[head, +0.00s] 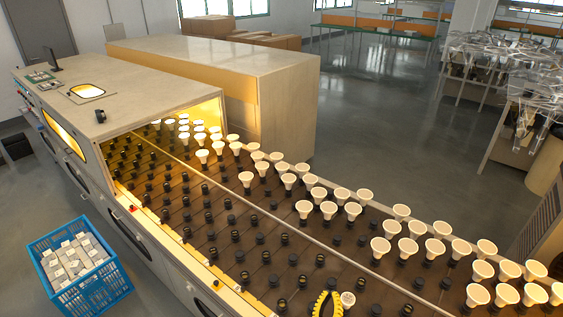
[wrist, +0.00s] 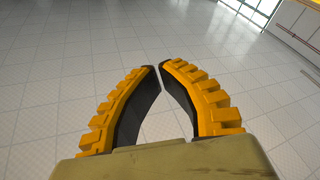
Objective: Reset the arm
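My gripper shows in the wrist view (wrist: 160,67) as two curved yellow ridged fingers with black inner pads. Their tips come together with nothing visible between them. In the head view, part of the yellow gripper (head: 326,303) shows at the bottom edge, over the near part of the socket bed. A small white bulb (head: 347,299) appears just right of it; I cannot tell whether they touch. The rest of my arm is out of view.
The dark socket bed (head: 290,240) holds rows of white bulbs (head: 327,209) on its right side and mostly empty black sockets on its left. A blue crate (head: 98,297) with boxes stands on the floor at left. The wrist view shows open tiled floor (wrist: 80,60).

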